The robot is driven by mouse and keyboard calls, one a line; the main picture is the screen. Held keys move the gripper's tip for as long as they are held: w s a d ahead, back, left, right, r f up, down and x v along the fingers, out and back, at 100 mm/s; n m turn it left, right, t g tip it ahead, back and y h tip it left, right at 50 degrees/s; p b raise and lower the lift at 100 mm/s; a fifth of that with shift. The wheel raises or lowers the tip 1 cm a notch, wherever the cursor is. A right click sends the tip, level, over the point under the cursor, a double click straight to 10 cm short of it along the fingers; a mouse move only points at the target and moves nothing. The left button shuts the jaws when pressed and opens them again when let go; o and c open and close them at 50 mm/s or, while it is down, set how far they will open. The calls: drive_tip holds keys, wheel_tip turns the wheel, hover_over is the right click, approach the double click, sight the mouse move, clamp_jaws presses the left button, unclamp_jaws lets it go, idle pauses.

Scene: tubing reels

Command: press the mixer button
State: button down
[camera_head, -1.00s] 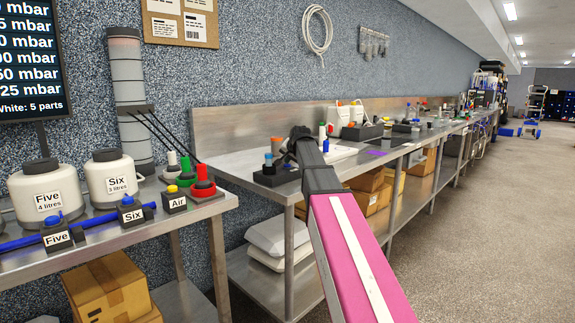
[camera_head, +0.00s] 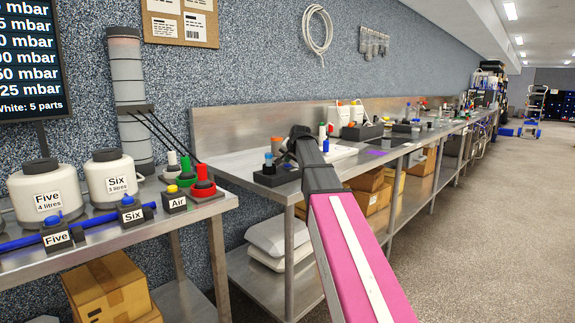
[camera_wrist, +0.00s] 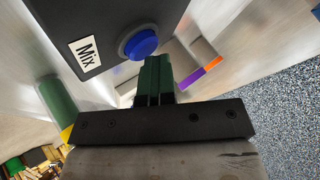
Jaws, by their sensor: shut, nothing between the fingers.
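The mixer button is a round blue button (camera_wrist: 140,43) in a dark collar on a dark box (camera_wrist: 82,22) with a white "Mix" label (camera_wrist: 86,53), at the top of the wrist view. My gripper (camera_wrist: 155,62) is shut and empty, its dark green fingers together. The fingertips are just beside the button's lower right edge in that view. I cannot tell whether they touch it. In the head view my gripper (camera_head: 300,133) is over the long steel bench, small and partly hidden by my arm. I cannot make out the mixer button for certain there.
The steel bench (camera_head: 225,172) runs away to the right with several items on it. A green cylinder (camera_wrist: 57,100) stands left of my fingers in the wrist view. A nearer table at left holds container Five (camera_head: 45,192) and container Six (camera_head: 112,180). The floor at right is clear.

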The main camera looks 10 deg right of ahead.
drive_tip(key=shift+r, duration=2.8)
